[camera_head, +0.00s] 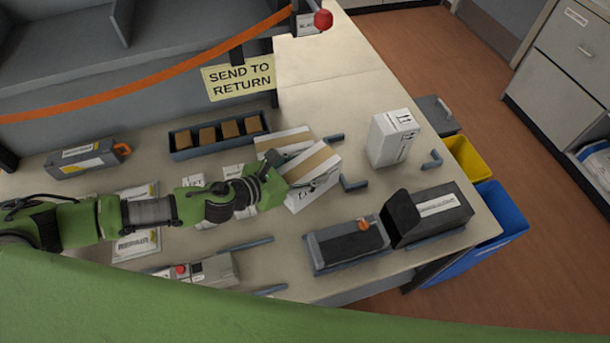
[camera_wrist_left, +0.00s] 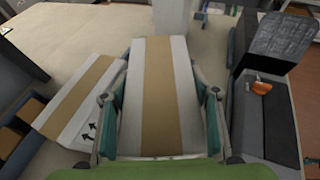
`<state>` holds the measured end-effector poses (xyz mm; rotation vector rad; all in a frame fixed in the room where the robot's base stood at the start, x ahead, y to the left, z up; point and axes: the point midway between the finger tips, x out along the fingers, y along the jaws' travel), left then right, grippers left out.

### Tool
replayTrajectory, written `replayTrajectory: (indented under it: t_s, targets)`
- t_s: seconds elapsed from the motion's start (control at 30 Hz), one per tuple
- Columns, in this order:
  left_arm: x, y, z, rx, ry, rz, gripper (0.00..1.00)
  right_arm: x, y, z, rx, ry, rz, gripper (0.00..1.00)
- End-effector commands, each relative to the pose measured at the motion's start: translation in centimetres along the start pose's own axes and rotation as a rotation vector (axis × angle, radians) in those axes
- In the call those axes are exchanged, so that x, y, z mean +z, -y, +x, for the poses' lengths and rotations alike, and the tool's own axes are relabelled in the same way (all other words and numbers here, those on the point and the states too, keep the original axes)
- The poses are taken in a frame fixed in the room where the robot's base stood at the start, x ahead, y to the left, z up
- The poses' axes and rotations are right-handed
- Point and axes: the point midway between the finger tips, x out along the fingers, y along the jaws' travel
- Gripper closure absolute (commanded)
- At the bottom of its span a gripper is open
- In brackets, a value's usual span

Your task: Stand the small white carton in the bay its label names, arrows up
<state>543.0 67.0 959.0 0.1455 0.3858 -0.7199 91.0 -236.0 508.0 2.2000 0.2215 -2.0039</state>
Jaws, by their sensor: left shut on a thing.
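My left gripper (camera_head: 287,180) is shut on a white carton with a brown tape stripe (camera_head: 314,174). In the left wrist view this held carton (camera_wrist_left: 163,95) lies lengthwise between the two fingers (camera_wrist_left: 162,108), tape face toward the camera. Whether it touches the table is unclear. A second white taped carton (camera_head: 284,140) lies just behind it; in the left wrist view it (camera_wrist_left: 78,108) is to the left, with black arrows at its near end. Another white carton (camera_head: 393,140) stands upright to the right, arrows pointing up. My right gripper is not in view.
A dark tray of brown blocks (camera_head: 220,134) is behind on the left. A black-lidded box (camera_head: 432,213) and a dark tray (camera_head: 346,245) are front right. Grey corner brackets (camera_head: 353,184) mark the table.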

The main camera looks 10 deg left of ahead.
Motion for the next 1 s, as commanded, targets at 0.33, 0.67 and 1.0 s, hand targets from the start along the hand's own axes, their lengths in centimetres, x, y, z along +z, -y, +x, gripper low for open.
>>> replayTrajectory:
  t_s: [0.33,0.67,1.0]
  targets:
    - [-3.5,-0.8,1.4,0.001,0.001,-0.003,0.78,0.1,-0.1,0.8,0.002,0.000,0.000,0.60]
    - [-3.7,-0.9,1.5,0.001,0.001,0.000,0.78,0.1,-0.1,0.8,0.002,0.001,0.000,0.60]
    - [-4.0,-0.8,1.6,0.001,-0.001,-0.001,0.28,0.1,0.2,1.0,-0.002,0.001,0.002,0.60]
